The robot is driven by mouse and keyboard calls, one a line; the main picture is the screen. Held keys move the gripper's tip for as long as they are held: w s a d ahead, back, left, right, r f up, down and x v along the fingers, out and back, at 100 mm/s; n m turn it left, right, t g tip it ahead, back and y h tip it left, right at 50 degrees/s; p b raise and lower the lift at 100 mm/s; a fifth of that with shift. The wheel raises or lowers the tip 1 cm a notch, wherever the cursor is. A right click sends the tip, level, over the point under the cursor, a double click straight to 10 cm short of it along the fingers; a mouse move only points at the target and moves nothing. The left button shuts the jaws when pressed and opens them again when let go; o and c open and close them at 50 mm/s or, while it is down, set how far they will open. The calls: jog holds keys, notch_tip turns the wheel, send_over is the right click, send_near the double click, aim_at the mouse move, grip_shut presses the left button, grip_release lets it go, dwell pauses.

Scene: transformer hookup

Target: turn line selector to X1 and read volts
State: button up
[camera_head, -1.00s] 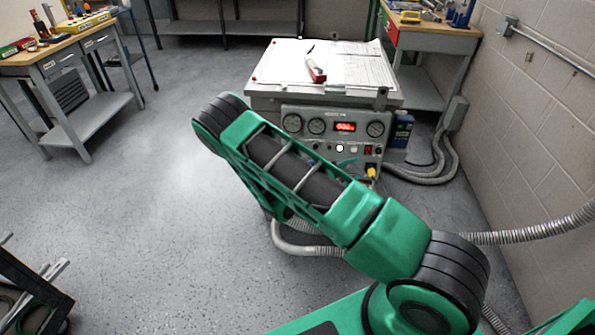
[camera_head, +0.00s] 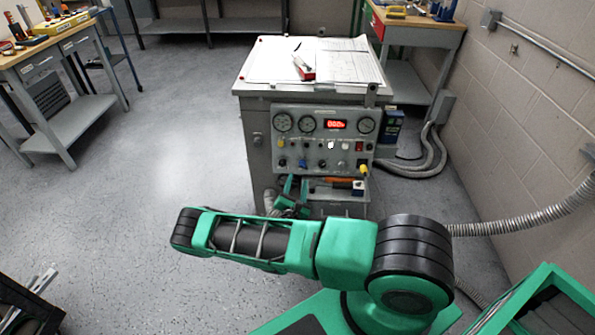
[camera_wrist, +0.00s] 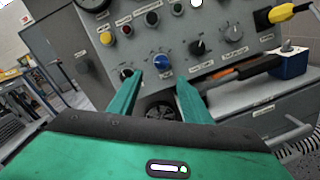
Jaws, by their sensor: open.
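The grey control panel (camera_head: 311,145) faces me on the front of a cabinet. A red lit display (camera_head: 336,124) sits between round gauges; its digits look like zeros but are blurred. The lower knob row has a blue knob (camera_wrist: 162,62), a black knob (camera_wrist: 197,47), a grey knob (camera_wrist: 232,32) and a small black knob (camera_wrist: 125,73). Their labels are too small to read, so I cannot tell which is the line selector. My gripper (camera_wrist: 158,78) is open and empty, its green fingers pointing at the panel just below the blue knob. It also shows in the head view (camera_head: 296,181).
A shelf under the panel holds an orange-and-black tool (camera_wrist: 245,70) and a blue block (camera_wrist: 289,63) with a yellow plug nearby. Papers and a red-handled tool (camera_head: 304,68) lie on the cabinet top. Grey hoses (camera_head: 530,220) run along the right wall.

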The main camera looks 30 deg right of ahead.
aim_at(301, 165)
jog(key=x, duration=0.9)
jog(key=shift+s, duration=0.1)
